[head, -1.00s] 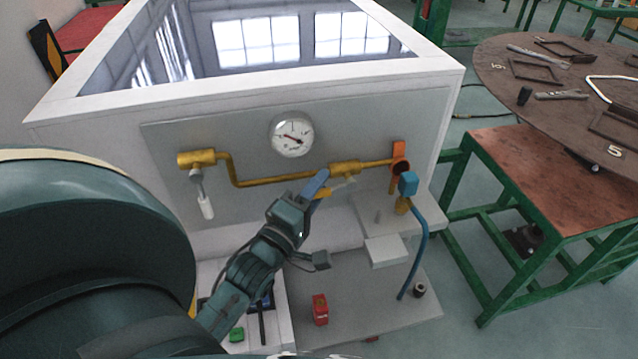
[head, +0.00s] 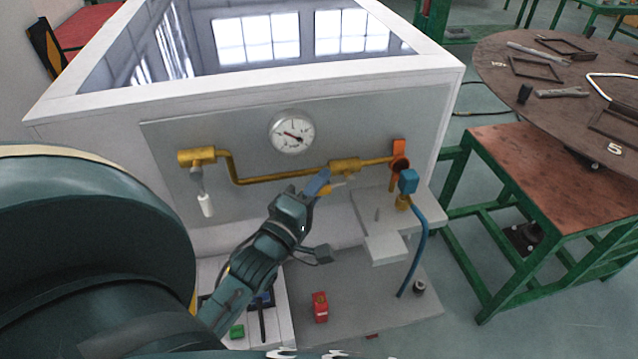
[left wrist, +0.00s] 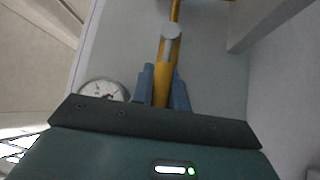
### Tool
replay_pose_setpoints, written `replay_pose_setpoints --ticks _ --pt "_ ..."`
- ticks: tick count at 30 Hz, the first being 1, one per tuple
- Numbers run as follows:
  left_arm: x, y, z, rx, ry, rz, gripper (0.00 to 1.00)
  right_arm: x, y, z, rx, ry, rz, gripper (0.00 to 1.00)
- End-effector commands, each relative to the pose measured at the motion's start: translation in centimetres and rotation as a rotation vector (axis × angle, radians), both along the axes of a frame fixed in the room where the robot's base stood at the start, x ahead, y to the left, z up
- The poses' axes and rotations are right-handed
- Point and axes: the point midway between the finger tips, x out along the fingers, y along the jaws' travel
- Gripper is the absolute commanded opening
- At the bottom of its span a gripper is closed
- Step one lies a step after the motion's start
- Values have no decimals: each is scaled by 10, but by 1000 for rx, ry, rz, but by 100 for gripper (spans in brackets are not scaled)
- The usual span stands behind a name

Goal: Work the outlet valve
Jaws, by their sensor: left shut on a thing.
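The brass pipe (head: 275,178) runs across the grey front panel to a middle valve body (head: 345,166). A lever with a yellow grip (left wrist: 163,82) and a grey end comes off near this valve. My left gripper (head: 320,187) is just below and left of the valve body, its blue fingers shut on the yellow grip. In the left wrist view the fingers lie on both sides of the grip. The gripper partly hides the lever in the head view. Another valve (head: 196,157) at the left has a hanging white-tipped handle (head: 205,204). My right gripper is not in view.
A round gauge (head: 291,133) sits above the pipe. At the right are an orange part (head: 399,150), a blue fitting (head: 408,181) and a blue hose (head: 424,240). A red object (head: 320,307) stands on the grey base below. A green-framed table (head: 545,170) stands to the right.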

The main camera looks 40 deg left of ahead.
Motion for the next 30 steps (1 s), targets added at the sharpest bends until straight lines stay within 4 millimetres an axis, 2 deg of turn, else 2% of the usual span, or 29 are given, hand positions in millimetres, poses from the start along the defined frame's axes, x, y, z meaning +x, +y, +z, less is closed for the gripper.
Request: replay_pose_setpoints --ticks 14,22,30 --pt "0 0 -6 -34 -39 2 0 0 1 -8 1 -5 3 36" --pt "1 0 -20 -146 -170 3 0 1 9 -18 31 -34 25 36" --pt "4 -2 -31 -275 -322 2 0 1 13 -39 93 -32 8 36"
